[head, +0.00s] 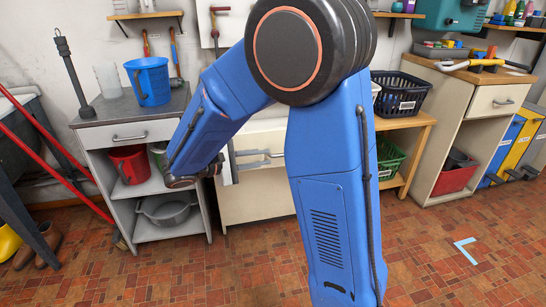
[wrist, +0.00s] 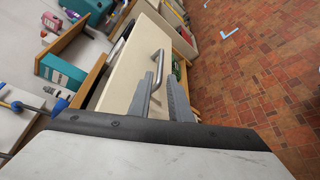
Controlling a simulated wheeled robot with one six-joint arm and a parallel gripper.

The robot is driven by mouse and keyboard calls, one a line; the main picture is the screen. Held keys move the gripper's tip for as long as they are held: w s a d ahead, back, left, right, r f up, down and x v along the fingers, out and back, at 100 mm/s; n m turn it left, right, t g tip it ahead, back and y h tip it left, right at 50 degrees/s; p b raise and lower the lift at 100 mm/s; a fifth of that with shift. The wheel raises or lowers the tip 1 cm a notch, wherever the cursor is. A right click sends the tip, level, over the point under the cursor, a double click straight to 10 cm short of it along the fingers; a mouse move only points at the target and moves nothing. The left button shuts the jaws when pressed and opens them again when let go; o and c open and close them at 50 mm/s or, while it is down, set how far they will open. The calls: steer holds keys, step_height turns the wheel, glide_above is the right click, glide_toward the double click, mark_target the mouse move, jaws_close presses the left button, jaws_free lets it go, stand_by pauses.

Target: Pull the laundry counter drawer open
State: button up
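The laundry counter drawer (wrist: 131,75) has a plain cream front with a grey metal bar handle (wrist: 157,66). In the wrist view my gripper (wrist: 159,73) is open, with its two grey fingers reaching to the handle. The handle lies between or just beyond the fingertips; I cannot tell whether they touch it.
A grey-topped cabinet (head: 136,135) with a blue bucket (head: 149,81) stands to the left. A wooden table with a black basket (head: 400,92) and a green basket (head: 389,158) is to the right. A teal box (wrist: 62,72) is near the drawer. The tiled floor (head: 235,270) in front is clear.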

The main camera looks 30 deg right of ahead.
steer(key=v, duration=0.7)
steer(key=shift+d, duration=0.1)
steer(key=s+d+f+m+g+y, duration=0.25)
steer(key=s+d+y, duration=0.4)
steer(key=s, duration=0.65)
steer(key=s+a+m+t+y, duration=0.4)
steer(key=s+t+y, duration=0.2)
steer(key=s+y, duration=0.3)
steer(key=s, duration=0.2)
steer(key=shift+s+m, duration=0.35)
steer(key=shift+s, duration=0.05)
